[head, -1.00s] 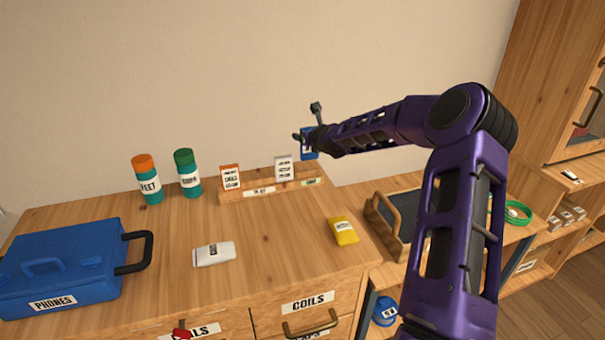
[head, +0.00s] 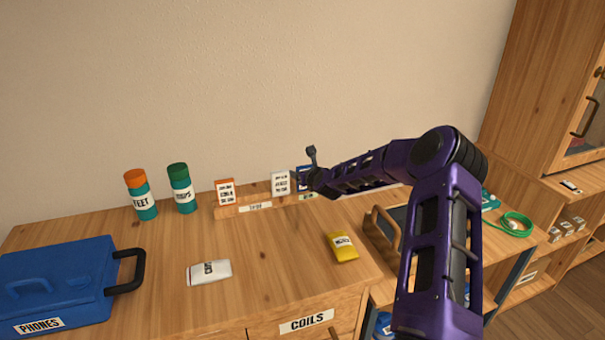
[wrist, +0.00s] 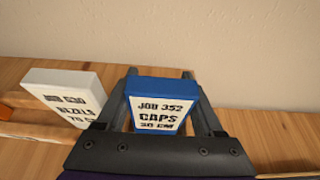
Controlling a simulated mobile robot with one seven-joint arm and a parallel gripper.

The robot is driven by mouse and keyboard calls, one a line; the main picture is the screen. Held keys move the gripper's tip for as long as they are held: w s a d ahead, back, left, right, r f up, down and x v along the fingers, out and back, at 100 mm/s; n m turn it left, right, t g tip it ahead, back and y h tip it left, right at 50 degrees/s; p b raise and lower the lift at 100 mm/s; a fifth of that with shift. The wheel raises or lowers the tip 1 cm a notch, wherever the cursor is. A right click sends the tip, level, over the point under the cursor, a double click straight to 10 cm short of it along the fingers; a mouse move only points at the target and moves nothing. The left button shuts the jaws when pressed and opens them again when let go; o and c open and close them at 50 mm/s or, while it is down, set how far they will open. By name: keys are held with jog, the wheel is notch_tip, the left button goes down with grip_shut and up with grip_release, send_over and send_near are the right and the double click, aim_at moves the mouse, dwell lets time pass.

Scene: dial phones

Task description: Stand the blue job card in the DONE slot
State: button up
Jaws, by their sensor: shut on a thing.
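The blue job card (wrist: 158,105), marked JOB 352 CAPS, is upright between the two fingers of my gripper (wrist: 158,120) in the wrist view. In the head view the card (head: 301,174) shows only in part behind my gripper (head: 309,180), which is shut on it. The card is at the right end of the wooden card rack (head: 236,210), near a pale green label (head: 308,196). The wrist and fingers hide its lower edge, so I cannot tell whether it sits in the slot. A white card (head: 281,184) stands in the rack just left of it.
An orange card (head: 225,191) stands at the rack's left part. Two bottles (head: 182,189) are further left. A white packet (head: 209,271), a yellow packet (head: 342,247) and a blue PHONES case (head: 58,284) lie in front. A wooden-handled tray (head: 382,236) is at right.

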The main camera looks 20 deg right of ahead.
jog(key=shift+f+b, duration=0.15)
jog(key=shift+b, duration=0.15)
jog(key=o, duration=1.1)
jog(key=shift+r, duration=0.25)
jog(key=shift+s+r+p, duration=0.1)
jog(key=shift+p, duration=0.25)
jog(key=v, duration=1.1)
jog(key=shift+s+p, duration=0.3)
jog(key=shift+s, duration=0.1)
